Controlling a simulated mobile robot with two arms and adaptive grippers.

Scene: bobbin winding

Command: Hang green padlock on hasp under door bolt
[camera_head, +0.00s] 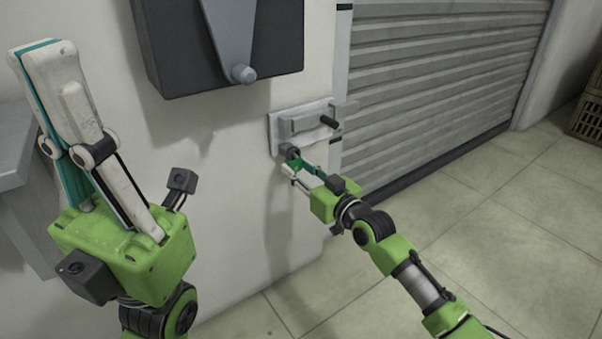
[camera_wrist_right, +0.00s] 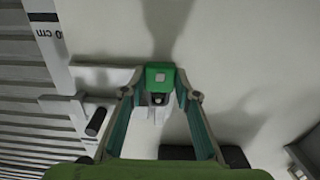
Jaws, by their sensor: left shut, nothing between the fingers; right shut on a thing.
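The door bolt (camera_head: 300,119) is a pale grey plate with a black handle (camera_head: 328,122) on the wall beside the shutter. In the right wrist view, the bolt handle (camera_wrist_right: 97,122) lies to the left of the padlock. My right gripper (camera_head: 295,167) is shut on the green padlock (camera_wrist_right: 160,74), just below the bolt plate. A pale bracket (camera_wrist_right: 150,112), probably the hasp, shows behind the padlock, mostly hidden. I cannot tell whether the shackle is around it. My left gripper (camera_head: 43,58) is shut and empty, pointing up at the far left.
A dark wall box (camera_head: 165,60) with a grey lever (camera_head: 232,40) hangs above the bolt. The ribbed shutter (camera_head: 430,80) is to the right. A crate (camera_head: 588,115) stands at the far right. The tiled floor (camera_head: 490,240) is clear.

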